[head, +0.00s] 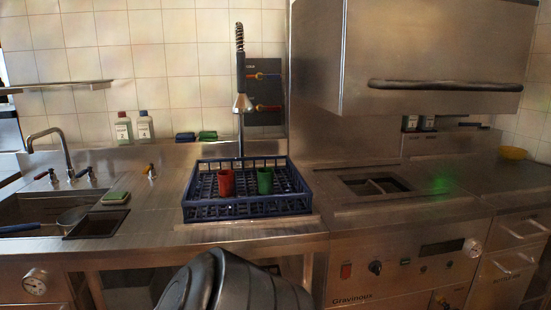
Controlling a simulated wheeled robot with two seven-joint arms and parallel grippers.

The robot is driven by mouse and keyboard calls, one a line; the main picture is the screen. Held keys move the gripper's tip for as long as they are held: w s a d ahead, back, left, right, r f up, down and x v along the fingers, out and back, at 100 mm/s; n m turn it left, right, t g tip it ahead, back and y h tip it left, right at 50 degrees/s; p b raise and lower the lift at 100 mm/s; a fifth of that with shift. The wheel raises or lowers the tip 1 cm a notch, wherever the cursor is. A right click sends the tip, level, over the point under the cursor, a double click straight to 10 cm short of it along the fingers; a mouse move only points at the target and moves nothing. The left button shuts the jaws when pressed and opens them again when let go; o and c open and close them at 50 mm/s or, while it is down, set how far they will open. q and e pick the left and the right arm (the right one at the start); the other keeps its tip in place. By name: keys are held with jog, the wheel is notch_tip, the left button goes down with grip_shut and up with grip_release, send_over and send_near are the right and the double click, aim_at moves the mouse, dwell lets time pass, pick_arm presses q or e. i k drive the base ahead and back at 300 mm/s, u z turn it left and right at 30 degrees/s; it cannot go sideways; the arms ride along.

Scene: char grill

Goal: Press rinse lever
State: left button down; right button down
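A rinse sprayer (241,103) with a dark spring hose (239,38) hangs upright in front of the tiled wall, above the back of a blue dish rack (246,208). Its lever is too small to tell apart from the spray head. A red cup (226,183) and a green cup (265,181) stand in the rack. Neither of my grippers is in view; a dark rounded part, likely my arm, shows at the bottom centre.
A sink (65,212) with a tap (52,150) and a sponge (115,198) is at left. Two bottles (124,128) stand against the wall. A steel dishwasher hood (430,55) with a long dark handle (445,86) juts out at right. The counter left of the rack is mostly clear.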

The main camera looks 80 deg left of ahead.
aim_at(147, 170)
jog(key=k, duration=2.15)
jog(key=u, duration=1.65)
